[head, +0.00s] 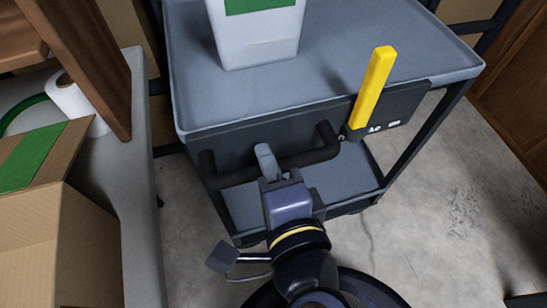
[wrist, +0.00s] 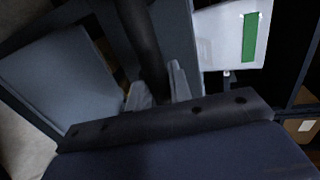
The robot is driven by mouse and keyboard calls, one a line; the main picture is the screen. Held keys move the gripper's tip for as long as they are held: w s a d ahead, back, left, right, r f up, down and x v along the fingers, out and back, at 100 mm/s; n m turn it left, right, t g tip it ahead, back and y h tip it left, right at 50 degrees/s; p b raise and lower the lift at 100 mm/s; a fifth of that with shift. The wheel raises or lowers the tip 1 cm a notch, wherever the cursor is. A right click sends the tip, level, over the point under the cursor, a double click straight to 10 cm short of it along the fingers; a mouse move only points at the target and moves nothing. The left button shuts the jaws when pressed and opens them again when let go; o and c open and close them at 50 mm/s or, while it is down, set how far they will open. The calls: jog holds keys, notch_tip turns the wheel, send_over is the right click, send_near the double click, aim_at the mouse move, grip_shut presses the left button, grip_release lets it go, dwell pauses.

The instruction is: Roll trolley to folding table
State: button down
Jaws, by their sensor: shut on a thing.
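The trolley (head: 425,60) is a blue-grey two-shelf cart straight ahead in the head view. A dark bar handle (head: 300,160) sticks out from its near end. My gripper (head: 268,163) is shut on the left part of this handle. In the wrist view the bar (wrist: 142,40) runs down between the two grey fingers (wrist: 158,92). A yellow lever (head: 373,88) stands tilted upright on the dark panel right of the handle. A light grey tabletop (head: 128,165) stands close at the left; I cannot tell if it is the folding table.
A white bin with a green label (head: 255,50) stands on the trolley. A cardboard box (head: 50,225) and a white roll (head: 70,98) are on the grey tabletop. A wooden post (head: 90,60) rises there. Bare concrete floor (head: 440,210) lies at the right, before a wooden cabinet (head: 515,80).

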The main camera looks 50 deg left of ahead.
jog(key=shift+s+f, duration=0.2)
jog(key=shift+s, duration=0.25)
jog(key=c, duration=1.3)
grip_release()
jog(key=shift+r, duration=0.15)
jog(key=shift+p+v, duration=2.35)
jog(key=shift+v, duration=1.45)
